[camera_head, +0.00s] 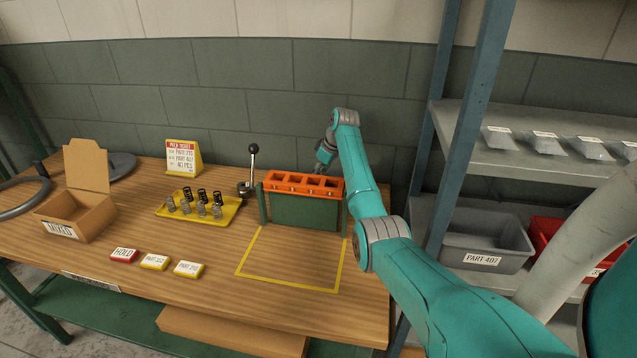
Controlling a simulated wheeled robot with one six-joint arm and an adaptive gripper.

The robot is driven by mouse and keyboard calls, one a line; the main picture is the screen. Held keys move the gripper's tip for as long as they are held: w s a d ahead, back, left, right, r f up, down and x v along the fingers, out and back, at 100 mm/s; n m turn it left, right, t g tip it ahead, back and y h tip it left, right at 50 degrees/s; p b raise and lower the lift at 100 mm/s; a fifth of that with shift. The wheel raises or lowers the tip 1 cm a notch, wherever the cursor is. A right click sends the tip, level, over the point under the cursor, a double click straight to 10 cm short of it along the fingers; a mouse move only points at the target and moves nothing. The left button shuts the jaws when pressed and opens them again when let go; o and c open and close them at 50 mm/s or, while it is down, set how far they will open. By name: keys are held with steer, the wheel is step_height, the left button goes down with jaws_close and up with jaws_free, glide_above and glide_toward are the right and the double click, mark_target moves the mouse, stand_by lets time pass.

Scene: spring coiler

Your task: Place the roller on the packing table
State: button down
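The wooden table (205,255) with the pack ticket on it fills the left and middle; I take it to be the packing table. I cannot pick out a roller for certain. My gripper (322,166) is at the end of the teal arm, at the back right of the table, just behind or above the orange-topped green rack (305,208). It is small and partly hidden, so I cannot tell whether its fingers are open or shut, or whether they hold anything.
A yellow tray (231,211) of springs, a cardboard box (92,213), a ticket stand (183,158), a lever (254,165) and label blocks (154,262) stand on the table. The yellow-outlined area (290,265) is clear. Shelves (520,155) with bins (487,238) stand at right.

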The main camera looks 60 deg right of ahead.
steer(key=shift+f, duration=1.85)
steer(key=c, duration=0.6)
jaws_free()
steer(key=shift+f, duration=0.1)
steer(key=v, duration=1.2)
